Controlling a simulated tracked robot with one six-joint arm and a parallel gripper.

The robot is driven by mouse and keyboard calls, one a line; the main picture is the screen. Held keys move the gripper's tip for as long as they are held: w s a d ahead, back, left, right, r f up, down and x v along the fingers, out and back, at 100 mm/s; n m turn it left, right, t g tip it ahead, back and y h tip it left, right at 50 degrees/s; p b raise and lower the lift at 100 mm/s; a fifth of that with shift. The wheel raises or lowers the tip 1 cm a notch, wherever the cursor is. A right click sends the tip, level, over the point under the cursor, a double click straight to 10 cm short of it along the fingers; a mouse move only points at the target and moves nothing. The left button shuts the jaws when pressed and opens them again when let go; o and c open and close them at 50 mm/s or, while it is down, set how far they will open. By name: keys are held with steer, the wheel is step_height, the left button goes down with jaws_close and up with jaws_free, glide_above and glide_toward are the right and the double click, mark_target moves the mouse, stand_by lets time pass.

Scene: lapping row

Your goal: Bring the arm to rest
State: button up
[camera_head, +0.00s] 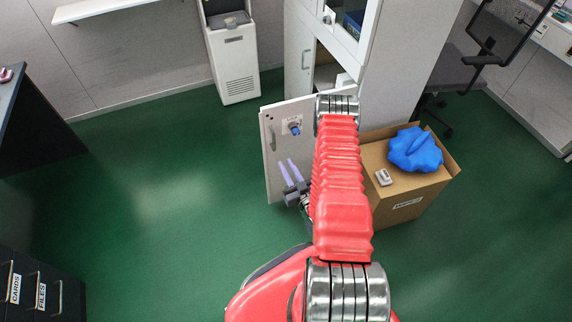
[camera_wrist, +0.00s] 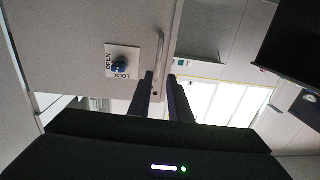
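My red arm reaches forward from the bottom of the head view. My gripper (camera_head: 286,164) is at the left of the arm, in front of a light grey cabinet door (camera_head: 273,168) that stands swung open. The door carries a blue knob (camera_wrist: 118,64) on a plate marked OPEN and LOCK, and a long bar handle (camera_wrist: 170,40) beyond the fingertips. I cannot tell whether the fingers touch the door.
A cardboard box (camera_head: 405,205) with a blue crumpled bag (camera_head: 415,150) and a small grey item (camera_head: 384,177) stands right of the arm. A white water cooler (camera_head: 236,65) stands at the back. Dark drawers (camera_head: 30,285) are at lower left. The green floor at left is clear.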

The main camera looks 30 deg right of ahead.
stand_by(0.4)
steer(key=s+f+g+y, duration=0.2)
steer(key=s+f+g, duration=0.5)
steer(key=f+g, duration=0.5)
steer(key=s+a+r+m+g, duration=0.1)
steer(key=s+a+r+g, duration=0.15)
steer(key=r, duration=0.95)
steer(key=s+a+r+g, duration=0.2)
steer(key=r+g, duration=0.1)
steer(key=r, duration=0.9)
steer(key=s+a+r+n+t, duration=0.1)
steer(key=s+a+r, duration=0.2)
steer(key=r, duration=0.8)
steer(key=s+a+r+t, duration=0.2)
steer(key=s+a+r, duration=0.1)
steer(key=a+r, duration=0.5)
steer(key=s+a+r+n+t, duration=0.1)
steer(key=a+r, duration=0.5)
steer(key=r, duration=0.9)
steer(key=shift+s+n+t+y, duration=0.3)
steer(key=shift+s+t, duration=0.35)
steer(key=shift+s, duration=0.5)
